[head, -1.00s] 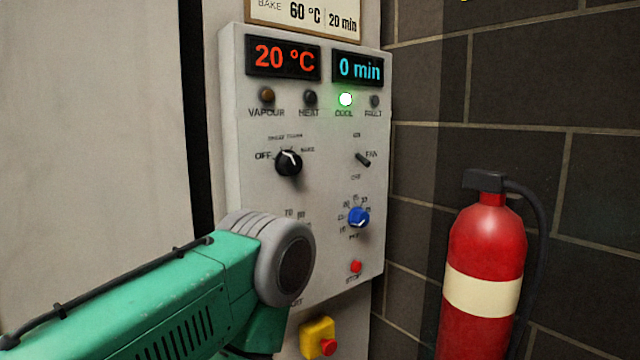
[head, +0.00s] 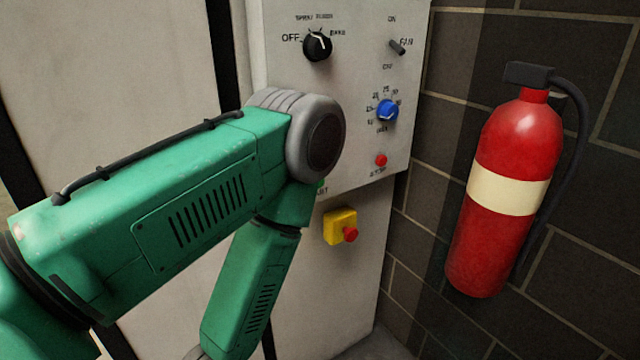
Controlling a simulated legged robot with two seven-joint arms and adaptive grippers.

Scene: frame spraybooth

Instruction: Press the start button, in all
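The control panel (head: 375,150) is on the wall at upper middle in the head view. My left arm comes in from the left and its elbow covers the panel's lower left part. A sliver of green, the start button (head: 321,185), shows at the elbow's right edge above a label of which only the end can be read. Most of the button is hidden. My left forearm runs down from the elbow and leaves the picture at the bottom, so the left gripper is out of view. The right gripper is also out of view.
A black mode knob (head: 317,46), a fan switch (head: 397,46), a blue timer knob (head: 387,110) and a red stop button (head: 381,160) are on the panel. A yellow box with a red button (head: 341,227) sits below. A red fire extinguisher (head: 514,145) hangs at right.

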